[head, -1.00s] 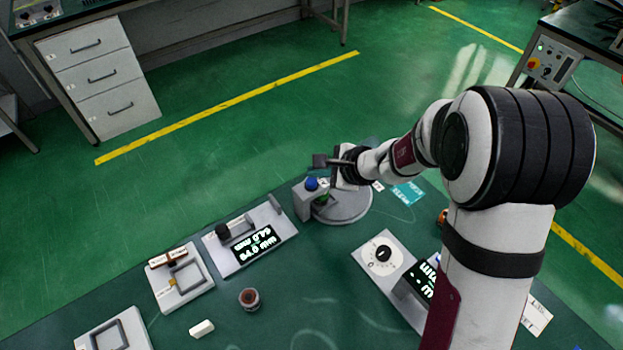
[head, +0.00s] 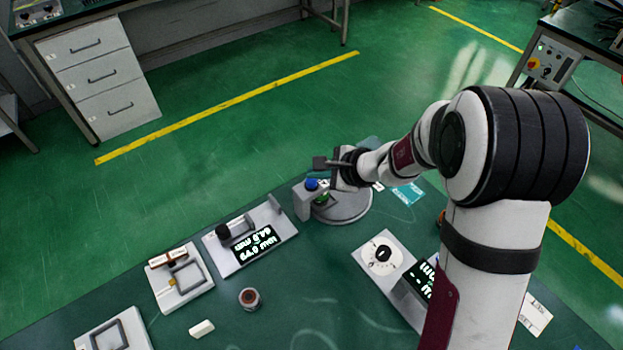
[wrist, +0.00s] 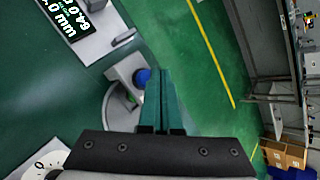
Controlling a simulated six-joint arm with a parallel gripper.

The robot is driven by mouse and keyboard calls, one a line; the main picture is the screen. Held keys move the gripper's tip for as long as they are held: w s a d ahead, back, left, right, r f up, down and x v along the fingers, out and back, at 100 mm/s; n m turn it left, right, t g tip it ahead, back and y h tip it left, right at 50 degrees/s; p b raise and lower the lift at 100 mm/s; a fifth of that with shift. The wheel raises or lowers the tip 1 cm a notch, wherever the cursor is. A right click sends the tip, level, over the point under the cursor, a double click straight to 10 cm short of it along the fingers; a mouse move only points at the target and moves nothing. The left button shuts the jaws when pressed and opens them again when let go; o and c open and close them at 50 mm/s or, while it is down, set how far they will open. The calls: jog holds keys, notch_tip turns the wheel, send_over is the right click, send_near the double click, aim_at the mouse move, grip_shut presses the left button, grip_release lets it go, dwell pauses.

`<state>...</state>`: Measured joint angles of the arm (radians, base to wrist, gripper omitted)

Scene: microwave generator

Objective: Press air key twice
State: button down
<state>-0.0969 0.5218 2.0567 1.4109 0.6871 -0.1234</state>
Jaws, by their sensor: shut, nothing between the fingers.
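A blue round button (head: 312,184) sits on a grey block at the left side of a round grey base (head: 348,212). A green part (head: 321,198) shows just below it. No label is readable, so I cannot tell for sure which part is the air key. My gripper (head: 320,162) is shut and empty, just above and beyond the blue button in the head view. In the wrist view my gripper's fingers (wrist: 163,74) are together, and the blue button (wrist: 143,77) appears just left of their tips. I cannot tell whether they touch.
A unit with a lit display (head: 256,244) stands left of the base. A dial unit (head: 383,254) with another display stands to the right. A small cylinder (head: 249,298), a white block (head: 202,328) and a frame stand (head: 186,277) are on the green table. Open floor lies beyond.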

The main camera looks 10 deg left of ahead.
aim_at(316, 183)
jog(key=shift+f, duration=0.2)
jog(key=shift+f, duration=0.55)
dwell(0.6)
jog(key=shift+r, duration=1)
jog(key=shift+r, duration=2.5)
